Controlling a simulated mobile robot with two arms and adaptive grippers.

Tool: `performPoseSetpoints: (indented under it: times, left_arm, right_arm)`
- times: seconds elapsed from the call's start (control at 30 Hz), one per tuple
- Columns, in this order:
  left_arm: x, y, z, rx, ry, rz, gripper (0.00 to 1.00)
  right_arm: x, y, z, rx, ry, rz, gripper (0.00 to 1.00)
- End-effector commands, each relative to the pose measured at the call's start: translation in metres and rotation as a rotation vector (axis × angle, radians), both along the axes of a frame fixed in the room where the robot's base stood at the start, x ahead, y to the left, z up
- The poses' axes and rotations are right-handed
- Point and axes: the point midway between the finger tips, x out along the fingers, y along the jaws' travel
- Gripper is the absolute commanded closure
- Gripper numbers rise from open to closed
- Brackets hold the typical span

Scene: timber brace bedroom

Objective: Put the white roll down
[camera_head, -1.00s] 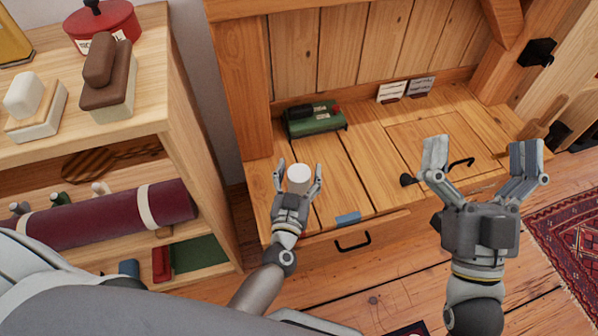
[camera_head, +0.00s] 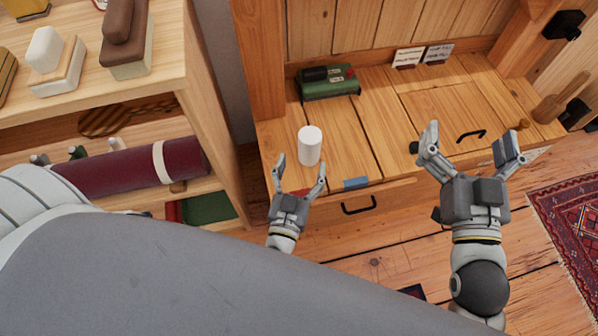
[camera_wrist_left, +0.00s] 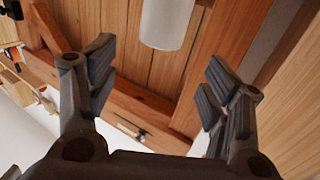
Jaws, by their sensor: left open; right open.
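The white roll (camera_head: 310,145) stands upright on the left part of the wooden desk top (camera_head: 362,127). My left gripper (camera_head: 299,177) is open and empty, just in front of the roll and apart from it. In the left wrist view the roll (camera_wrist_left: 168,22) shows at the top, beyond the spread fingers of the left gripper (camera_wrist_left: 158,85). My right gripper (camera_head: 470,145) is open and empty near the desk's front edge on the right.
A green box-like device (camera_head: 328,83) sits behind the roll. Small white cards (camera_head: 422,56) stand at the back. A blue piece (camera_head: 355,183) lies at the front edge, above a drawer handle (camera_head: 359,206). A shelf unit (camera_head: 190,85) stands at the left.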

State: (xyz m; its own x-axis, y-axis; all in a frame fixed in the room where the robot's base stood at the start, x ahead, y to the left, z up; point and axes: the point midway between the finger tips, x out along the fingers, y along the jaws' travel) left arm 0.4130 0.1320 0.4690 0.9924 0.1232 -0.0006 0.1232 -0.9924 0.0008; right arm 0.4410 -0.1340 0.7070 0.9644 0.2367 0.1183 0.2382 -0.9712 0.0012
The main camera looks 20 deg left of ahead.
Motion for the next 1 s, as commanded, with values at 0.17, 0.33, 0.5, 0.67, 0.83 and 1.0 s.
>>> performPoseSetpoints:
  times: [0.17, 0.33, 0.5, 0.67, 0.83, 1.0]
  left_arm:
    - [-0.016, -0.002, 0.001, 0.001, -0.001, -0.002, 0.27]
    - [0.0, -0.011, 0.039, -0.026, -0.066, -0.097, 0.27]
    - [0.025, -0.026, 0.123, -0.04, -0.131, -0.308, 0.27]
    - [0.031, -0.02, 0.182, -0.01, -0.098, -0.393, 0.27]
    - [0.029, -0.002, 0.215, 0.003, -0.052, -0.374, 0.27]
    - [0.028, 0.005, 0.223, 0.002, -0.037, -0.358, 0.27]
  right_arm:
    - [0.0, -0.002, -0.012, -0.018, 0.067, -0.004, 0.0]
    - [0.0, -0.002, -0.016, -0.022, 0.082, -0.005, 0.0]
    - [0.0, -0.002, -0.016, -0.021, 0.081, -0.005, 0.0]
    - [0.0, -0.002, -0.015, -0.021, 0.08, -0.005, 0.0]
    - [0.0, -0.002, -0.015, -0.021, 0.079, -0.005, 0.0]
    - [0.0, -0.002, -0.015, -0.021, 0.079, -0.004, 0.0]
